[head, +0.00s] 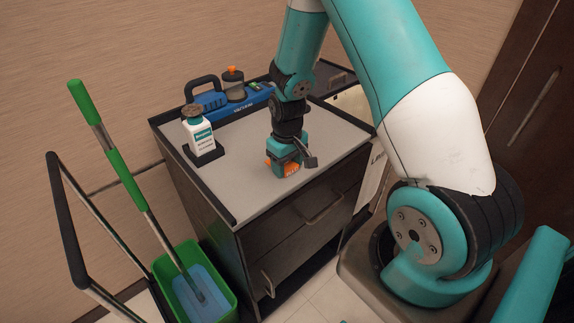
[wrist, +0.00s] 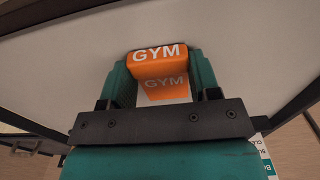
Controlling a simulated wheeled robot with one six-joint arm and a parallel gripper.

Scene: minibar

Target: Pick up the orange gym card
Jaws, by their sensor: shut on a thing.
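The orange gym card (wrist: 158,68), with white "GYM" lettering, sits between the two teal fingers of my gripper (wrist: 160,80) in the wrist view. The fingers are shut on its sides. In the head view the card (head: 292,169) shows as an orange patch at the tip of my gripper (head: 285,165), over the grey cart top. I cannot tell whether the card still touches the surface.
The cart's grey top (head: 245,195) has a dark raised rim. A white bottle (head: 200,135) stands in a black holder at its left. A blue caddy (head: 245,105) with a grey bottle (head: 233,85) is at the back. A green mop bucket (head: 222,262) stands left.

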